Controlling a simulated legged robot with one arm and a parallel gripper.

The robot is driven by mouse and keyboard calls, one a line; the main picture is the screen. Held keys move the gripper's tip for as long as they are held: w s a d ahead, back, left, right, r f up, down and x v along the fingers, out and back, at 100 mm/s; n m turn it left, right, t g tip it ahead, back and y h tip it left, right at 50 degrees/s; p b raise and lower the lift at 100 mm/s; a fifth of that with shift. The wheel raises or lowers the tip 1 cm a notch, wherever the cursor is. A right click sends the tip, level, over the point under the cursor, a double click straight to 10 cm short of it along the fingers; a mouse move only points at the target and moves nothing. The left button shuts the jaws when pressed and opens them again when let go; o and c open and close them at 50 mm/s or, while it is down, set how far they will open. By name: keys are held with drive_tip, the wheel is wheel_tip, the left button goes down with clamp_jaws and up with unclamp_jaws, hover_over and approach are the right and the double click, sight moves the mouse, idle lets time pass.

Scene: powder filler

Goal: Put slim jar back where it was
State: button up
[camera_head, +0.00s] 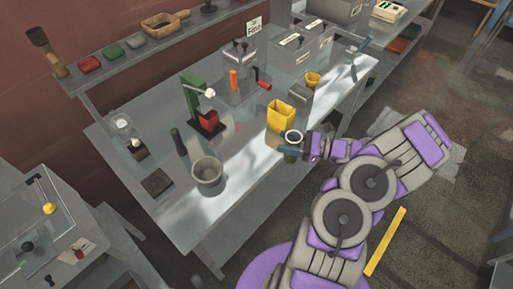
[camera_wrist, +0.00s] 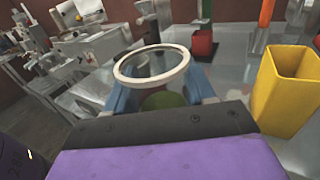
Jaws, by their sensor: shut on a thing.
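The slim jar (camera_head: 293,136) shows as a pale-rimmed round opening at my gripper (camera_head: 290,150), near the front edge of the grey bench (camera_head: 245,200). In the wrist view the jar (camera_wrist: 152,64) is a glass vessel with an off-white rim, upright between my blue fingers (camera_wrist: 160,98). Something green shows inside or below it. My gripper is shut on the jar. The jar's base is hidden by the gripper, so I cannot tell whether it touches the bench.
A yellow open container (camera_head: 282,115) stands close behind the jar, at right in the wrist view (camera_wrist: 288,90). A grey pot (camera_head: 208,174) stands to the left. A green press with a red block (camera_head: 208,118) stands further back. Bare bench lies between the pot and the jar.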

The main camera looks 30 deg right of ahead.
drive_tip(key=shift+s+a, duration=0.2)
drive_tip(key=shift+a, duration=0.1)
drive_tip(key=w+a+f+b, duration=0.1)
drive_tip(key=w+a, duration=0.1)
drive_tip(key=w, duration=0.2)
drive_tip(key=w+a+f+b, duration=0.1)
drive_tip(key=w+a+f, duration=0.1)
drive_tip(key=w, duration=0.3)
drive_tip(key=w+a+f+b, duration=0.1)
drive_tip(key=w+a+f, duration=0.1)
drive_tip(key=w+a, duration=0.1)
drive_tip(key=shift+w+a, duration=0.2)
drive_tip(key=shift+w, duration=0.6)
drive_tip(key=shift+d+f, duration=0.1)
drive_tip(key=shift+f, duration=0.1)
drive_tip(key=shift+d+r, duration=0.1)
drive_tip(key=shift+d, duration=0.05)
drive_tip(key=o, duration=1.1)
drive_tip(key=shift+a, duration=0.3)
drive_tip(key=shift+o, duration=0.2)
drive_tip(key=shift+d, duration=0.15)
